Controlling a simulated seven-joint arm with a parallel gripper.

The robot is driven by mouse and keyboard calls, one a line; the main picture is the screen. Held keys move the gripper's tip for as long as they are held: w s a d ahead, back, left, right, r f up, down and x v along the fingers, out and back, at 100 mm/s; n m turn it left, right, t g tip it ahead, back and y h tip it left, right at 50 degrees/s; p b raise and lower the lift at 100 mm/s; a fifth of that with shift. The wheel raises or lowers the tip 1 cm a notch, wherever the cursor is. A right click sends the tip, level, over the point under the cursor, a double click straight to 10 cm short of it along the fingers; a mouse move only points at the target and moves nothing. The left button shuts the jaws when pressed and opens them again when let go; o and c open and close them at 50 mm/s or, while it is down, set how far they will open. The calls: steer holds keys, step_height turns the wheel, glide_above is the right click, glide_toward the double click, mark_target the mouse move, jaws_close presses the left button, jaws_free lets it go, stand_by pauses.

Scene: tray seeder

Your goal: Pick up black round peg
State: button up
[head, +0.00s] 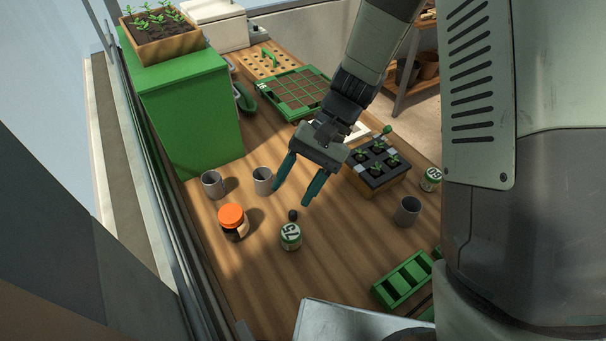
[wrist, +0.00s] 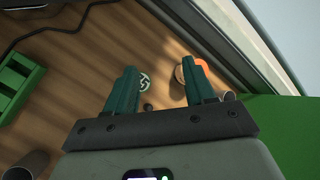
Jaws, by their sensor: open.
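The black round peg (head: 292,215) is a small dark round thing on the wooden table, just behind a green-and-white can marked 75 (head: 290,237). In the wrist view the peg (wrist: 148,107) shows small and dark between my fingers, near their base, partly cut off by the gripper body. My gripper (head: 291,197) has two teal fingers, spread apart with nothing between them. It hangs above the table, and in the head view its fingertips appear just above the peg. The exact height over the peg is hard to tell.
A seedling tray (head: 376,167) and another grey cup (head: 407,211) are to the right. A green rack (head: 403,280) lies at front right. A green cabinet (head: 190,115) bounds the left.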

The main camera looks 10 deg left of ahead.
step_height(320, 180, down, 5)
steer(key=m+y, duration=0.6)
steer(key=m, duration=0.2)
steer(key=m+t+y, duration=0.2)
steer(key=m+t, duration=0.9)
steer(key=m, duration=0.3)
glide_toward(296, 214)
steer(key=shift+s+d+r, duration=0.35)
steer(key=shift+s+r, duration=0.15)
steer(key=shift+r, duration=0.1)
steer(key=shift+f+m, duration=0.3)
steer(key=x, duration=1)
steer(key=shift+w+f, duration=0.15)
steer(key=shift+w, duration=0.2)
jaws_close()
